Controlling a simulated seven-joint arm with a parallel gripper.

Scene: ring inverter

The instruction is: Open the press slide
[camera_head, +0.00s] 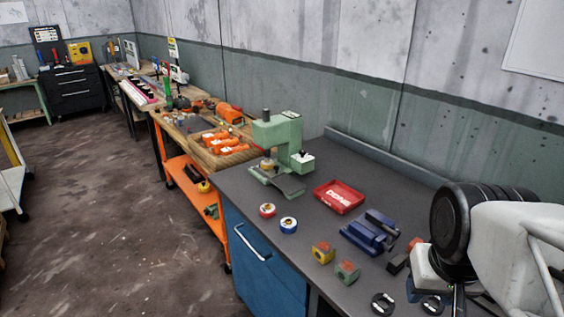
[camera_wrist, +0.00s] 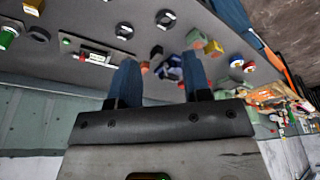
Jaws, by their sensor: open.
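The green press (camera_head: 278,138) stands on the dark grey bench in the head view, beyond the red tray. A dark plate-like part (camera_head: 288,186), which looks like its slide, sits low at the press front; I cannot tell how far it is drawn out. In the wrist view my gripper (camera_wrist: 160,62) shows two blue fingers spread apart, with nothing held between them. It is above the bench and well away from the press.
A red DONE tray (camera_head: 340,197), a blue fixture (camera_head: 370,232), a yellow block (camera_head: 322,252) and a green block (camera_head: 347,272) lie on the bench. A red-and-white ring (camera_head: 267,210) and a blue-and-white ring (camera_head: 288,225) lie near the press. A wall runs behind.

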